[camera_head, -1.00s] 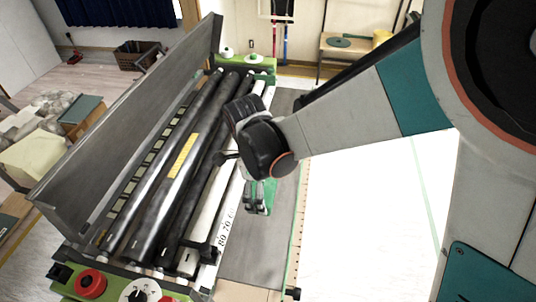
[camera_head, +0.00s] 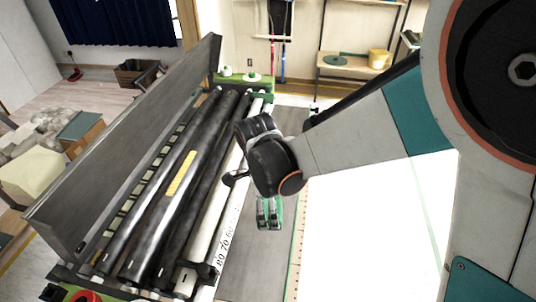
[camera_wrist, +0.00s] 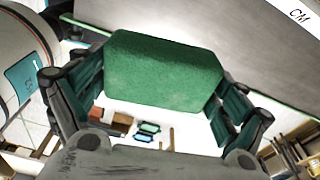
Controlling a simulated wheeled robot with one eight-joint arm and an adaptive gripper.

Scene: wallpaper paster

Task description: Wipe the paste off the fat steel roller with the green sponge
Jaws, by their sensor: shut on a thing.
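The fat steel roller (camera_head: 150,228) lies lengthwise in the paster in the head view, with dark smears and a yellow patch on it. I cannot tell whether the patch is paste. The green sponge (camera_wrist: 165,62) fills the space between my fingers in the wrist view. My gripper (camera_wrist: 160,85) is shut on it by its two sides. In the head view my gripper (camera_head: 269,214) hangs to the right of the rollers, over the grey plate beside the number scale, apart from the fat roller. Only slivers of the sponge show there.
A tall grey metal cover (camera_head: 120,140) stands along the left of the rollers. A dark roller and a white roller (camera_head: 210,225) lie between the fat roller and my gripper. A black clamp (camera_head: 200,270) sits at the near end. The white table (camera_head: 370,230) at right is clear.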

